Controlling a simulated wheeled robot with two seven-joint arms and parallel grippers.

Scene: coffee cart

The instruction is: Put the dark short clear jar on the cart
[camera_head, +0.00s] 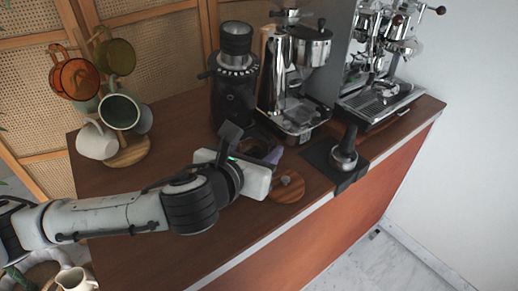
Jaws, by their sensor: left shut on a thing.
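My left gripper (262,160) reaches in from the left over the middle of the cart (140,225), just in front of the black grinder. It is shut on a dark, see-through thing, which looks like the short jar (262,143). Only part of the jar's dark rim and side shows; the gripper body hides the rest. I cannot tell whether its base touches the cart top. My right gripper is not in view.
A round wooden piece (287,188) lies right of the gripper. The front left top is clear.

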